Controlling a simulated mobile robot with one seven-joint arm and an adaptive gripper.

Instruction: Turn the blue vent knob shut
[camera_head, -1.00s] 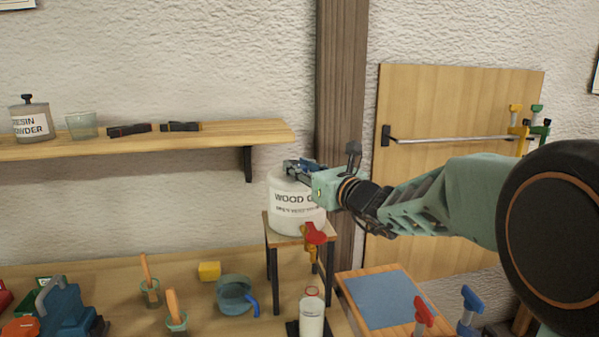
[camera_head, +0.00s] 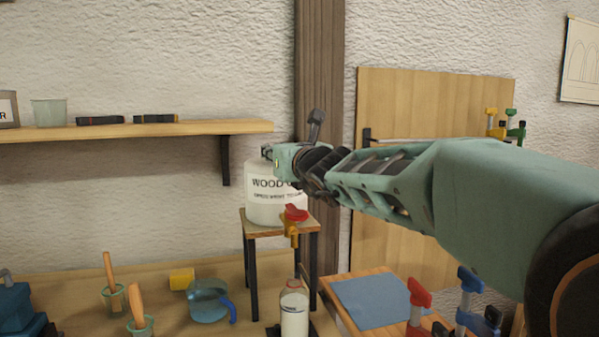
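A white tub (camera_head: 262,207) labelled "WOOD G…" stands on a small wooden stand (camera_head: 262,231) at the middle of the head view. A tap with a red handle (camera_head: 296,214) and a brass-coloured spout sticks out low on its front. My gripper (camera_head: 268,152) is at the top of the tub, coming in from the right. Its wrist hides much of the tub's top, and the fingers barely show. The blue vent knob cannot be seen; the gripper and wrist cover that spot. Whether the fingers are open or shut on it does not show.
A bottle with pale contents (camera_head: 294,312) stands below the tap. A blue jug (camera_head: 209,302), a yellow block (camera_head: 181,279) and pots with sticks are on the bench to the left. A shelf (camera_head: 150,130) is at upper left. Red and blue clamps (camera_head: 419,292) are at lower right.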

